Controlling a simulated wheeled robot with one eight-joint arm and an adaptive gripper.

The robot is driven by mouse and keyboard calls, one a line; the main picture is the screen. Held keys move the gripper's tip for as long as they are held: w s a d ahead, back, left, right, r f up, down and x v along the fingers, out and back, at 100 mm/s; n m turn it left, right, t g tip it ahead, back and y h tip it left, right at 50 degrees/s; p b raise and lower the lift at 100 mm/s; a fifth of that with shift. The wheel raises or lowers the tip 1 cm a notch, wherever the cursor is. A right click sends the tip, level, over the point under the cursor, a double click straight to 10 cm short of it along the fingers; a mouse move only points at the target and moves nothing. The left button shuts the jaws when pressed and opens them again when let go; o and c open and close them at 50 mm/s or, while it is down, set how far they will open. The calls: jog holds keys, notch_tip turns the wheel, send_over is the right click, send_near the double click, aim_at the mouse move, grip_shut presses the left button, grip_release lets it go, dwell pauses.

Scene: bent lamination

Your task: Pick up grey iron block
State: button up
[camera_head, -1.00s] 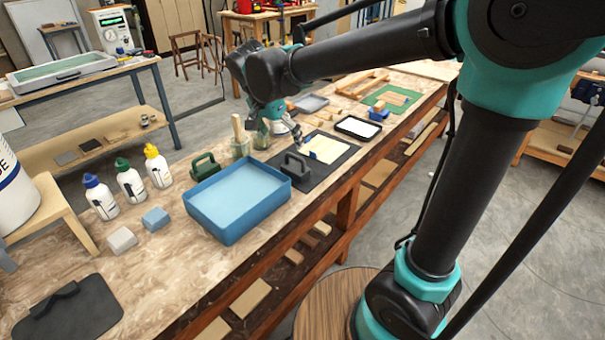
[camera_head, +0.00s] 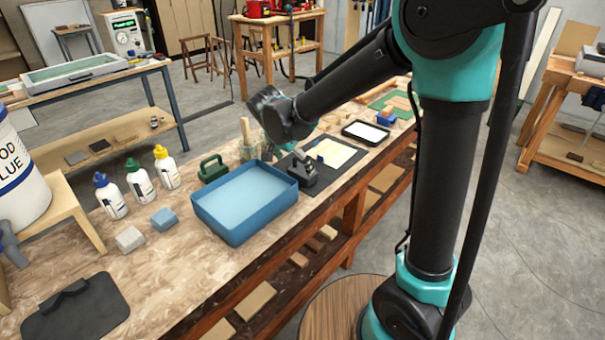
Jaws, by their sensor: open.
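The grey iron block (camera_head: 304,181), dark with a raised handle, stands at the left end of the dark mat (camera_head: 335,175), just right of the blue tray. My gripper (camera_head: 297,156) is small and partly hidden behind my own wrist. It is at the top of the block, over or around its handle. It is open, and I cannot tell whether the fingers touch the handle.
The blue tray (camera_head: 235,229) stands left of the grey block. A green block with a handle (camera_head: 212,169) and glass jars (camera_head: 249,150) stand behind. A pale sheet (camera_head: 335,153) lies on the mat. Several glue bottles (camera_head: 139,181) stand at left.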

aim_at(302, 171)
jog(key=f, duration=0.1)
jog(key=w+d+f, duration=0.1)
jog(key=d+f, duration=0.1)
jog(key=shift+w+f, duration=0.2)
jog(key=shift+w, duration=0.15)
jog(key=shift+w+f, duration=0.15)
jog(key=shift+f, duration=0.4)
jog(key=shift+c, duration=0.6)
jog(key=c, duration=1.7)
jog(key=shift+c, duration=0.3)
jog(key=shift+r, duration=0.15)
